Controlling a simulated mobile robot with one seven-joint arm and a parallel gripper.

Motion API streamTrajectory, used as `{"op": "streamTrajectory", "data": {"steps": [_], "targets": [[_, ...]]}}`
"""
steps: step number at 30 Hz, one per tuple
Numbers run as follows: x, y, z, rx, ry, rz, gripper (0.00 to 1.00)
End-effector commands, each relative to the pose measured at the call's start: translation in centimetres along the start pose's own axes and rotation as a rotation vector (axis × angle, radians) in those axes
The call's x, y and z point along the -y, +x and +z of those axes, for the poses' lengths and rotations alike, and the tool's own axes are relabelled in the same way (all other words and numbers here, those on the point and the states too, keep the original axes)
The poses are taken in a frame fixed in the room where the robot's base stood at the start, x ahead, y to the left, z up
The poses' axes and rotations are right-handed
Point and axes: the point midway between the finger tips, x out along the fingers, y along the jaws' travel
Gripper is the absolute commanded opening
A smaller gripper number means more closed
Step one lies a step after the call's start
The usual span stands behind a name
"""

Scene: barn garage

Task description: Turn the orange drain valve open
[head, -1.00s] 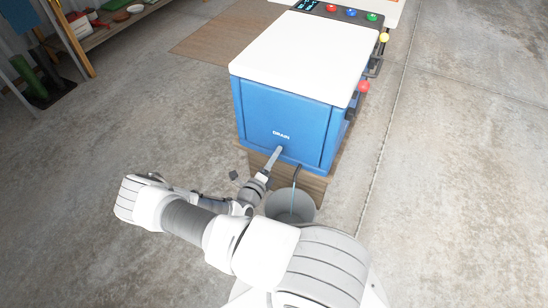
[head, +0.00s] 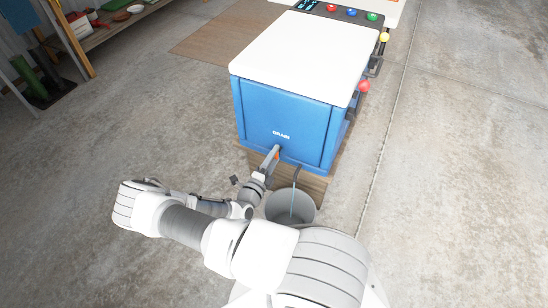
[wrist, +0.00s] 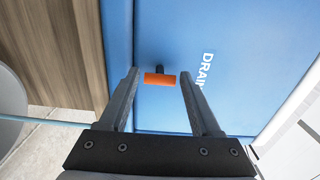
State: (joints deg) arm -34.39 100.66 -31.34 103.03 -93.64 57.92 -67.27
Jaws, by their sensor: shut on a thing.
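The orange drain valve handle (wrist: 160,79) sits on a short dark stem on the blue front panel (wrist: 215,30), beside the DRAIN lettering. In the head view, a bit of orange (head: 278,155) shows beside the fingers, below the word DRAIN. My gripper (head: 274,156) reaches the panel and is shut on the valve handle. Its two dark fingers (wrist: 160,76) flank the handle in the wrist view. Exact finger contact is hard to make out.
A grey bucket (head: 276,212) stands on the floor below the panel, right of my gripper. A curved spout (head: 297,171) hangs above it, with a thin blue line running down into it. The cabinet rests on a wooden base (head: 312,188). Concrete floor (head: 130,110) at left is open.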

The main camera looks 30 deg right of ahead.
Motion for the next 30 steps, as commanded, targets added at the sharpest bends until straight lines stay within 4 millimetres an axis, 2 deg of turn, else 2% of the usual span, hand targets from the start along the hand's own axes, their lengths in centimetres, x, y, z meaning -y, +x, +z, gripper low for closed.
{"op": "streamTrajectory", "data": {"steps": [4, 5, 9, 20, 23, 26, 30], "targets": [[-0.1, -0.1, -0.1, -0.001, -0.003, 0.002, 0.09], [-0.1, -0.1, -0.1, -0.001, -0.002, 0.002, 0.70], [-0.1, -0.1, -0.1, 0.000, -0.001, 0.002, 0.94], [0.0, -0.4, 0.0, 0.001, 0.001, 0.001, 0.94], [0.1, -1.5, 0.1, 0.001, 0.001, 0.001, 0.94], [0.3, -3.5, 0.1, 0.003, 0.001, 0.002, 0.94], [0.3, -6.9, 0.1, 0.004, 0.001, 0.002, 0.94]]}}
